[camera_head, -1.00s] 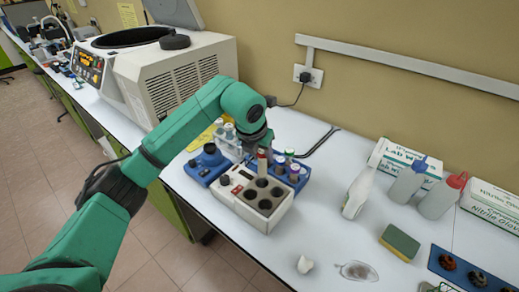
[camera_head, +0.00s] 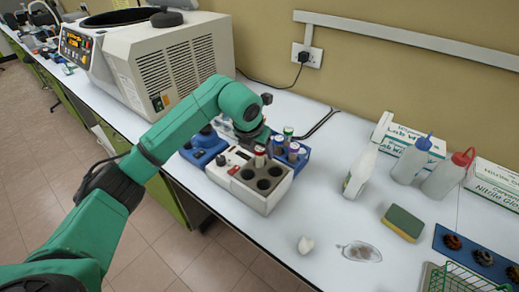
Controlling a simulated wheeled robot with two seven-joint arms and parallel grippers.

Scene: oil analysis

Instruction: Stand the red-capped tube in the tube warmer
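The red-capped tube (camera_head: 260,157) is upright at the rear hole of the tube warmer (camera_head: 264,203), a white box with dark round holes. Its lower end appears to be in that hole, which it hides. My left gripper (camera_head: 258,146) is at the cap and appears shut on the tube, though the fingers are small and partly hidden. The other visible holes of the warmer are empty. My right gripper is not in view.
A blue rack (camera_head: 300,163) with capped tubes stands close behind the warmer. A blue device (camera_head: 203,152) is left of it. A large centrifuge (camera_head: 165,70) stands further left.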

